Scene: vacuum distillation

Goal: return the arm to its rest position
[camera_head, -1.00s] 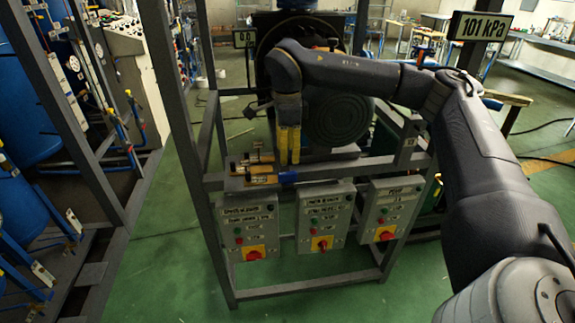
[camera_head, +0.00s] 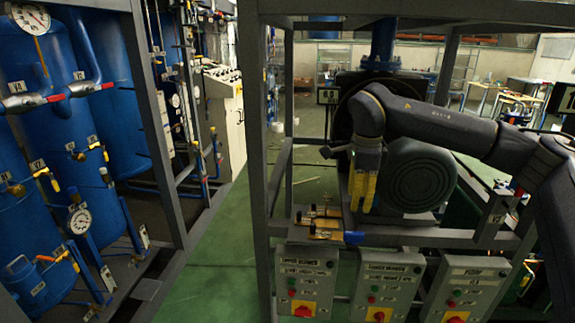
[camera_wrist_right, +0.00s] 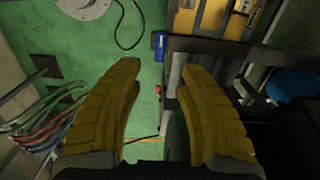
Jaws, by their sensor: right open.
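My right arm comes in from the right in the head view, bent over the grey frame. Its gripper (camera_head: 363,192) points down with yellow fingers, just above the frame's top rail and beside the round dark pump housing. In the right wrist view the two yellow fingers (camera_wrist_right: 158,85) stand wide apart with nothing between them. Green floor and part of the frame show beyond them. My left gripper is in neither view.
Brass valves (camera_head: 318,223) and a blue handle (camera_head: 353,238) sit on the rail close to the gripper. Control boxes (camera_head: 387,286) hang below. The dark pump housing (camera_head: 419,175) stands behind. Blue tanks (camera_head: 72,125) with gauges fill the left. Green floor is clear between the frames.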

